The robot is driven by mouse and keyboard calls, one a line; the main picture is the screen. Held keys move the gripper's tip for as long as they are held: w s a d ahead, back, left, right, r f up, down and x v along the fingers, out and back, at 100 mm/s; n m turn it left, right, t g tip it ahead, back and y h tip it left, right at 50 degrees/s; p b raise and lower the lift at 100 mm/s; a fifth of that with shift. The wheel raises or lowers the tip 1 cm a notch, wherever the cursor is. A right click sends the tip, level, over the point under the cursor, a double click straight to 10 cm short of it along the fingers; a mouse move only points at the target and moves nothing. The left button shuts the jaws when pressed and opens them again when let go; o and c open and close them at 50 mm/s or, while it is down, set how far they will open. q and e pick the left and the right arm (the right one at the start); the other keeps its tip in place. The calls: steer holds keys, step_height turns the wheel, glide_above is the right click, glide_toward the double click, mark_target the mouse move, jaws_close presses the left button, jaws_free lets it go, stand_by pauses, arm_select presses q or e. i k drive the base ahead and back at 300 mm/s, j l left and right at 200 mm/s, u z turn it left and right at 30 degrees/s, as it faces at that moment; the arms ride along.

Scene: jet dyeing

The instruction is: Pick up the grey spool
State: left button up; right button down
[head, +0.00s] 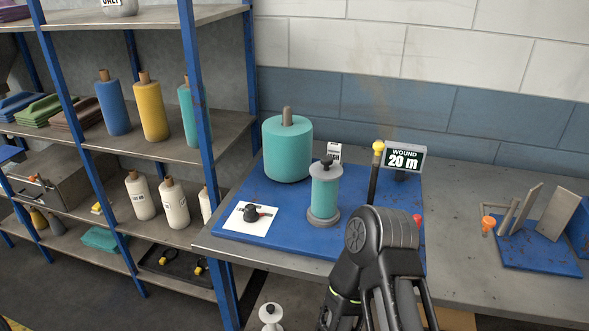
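The grey spool (324,192) stands upright on a blue mat (262,194) on the workbench. It has a grey base flange, a grey top flange with a black knob, and teal material wound between them. A dark robot arm link of mine rises from the bottom edge, in front of the bench and to the right of the spool, apart from it in the picture. Neither of my grippers shows in the head view.
A large teal roll (287,148) stands behind the spool. A white card with a dial (251,217) lies front left. Blue-posted shelves (195,90) flank the bench.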

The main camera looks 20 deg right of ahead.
mark_target(326, 174)
steer(key=i+j, duration=0.25)
steer(key=j, duration=0.15)
steer(key=i+j, duration=0.2)
steer(key=j, duration=0.15)
steer(key=i+j, duration=0.25)
steer(key=j, duration=0.15)
steer(key=z, duration=2.5)
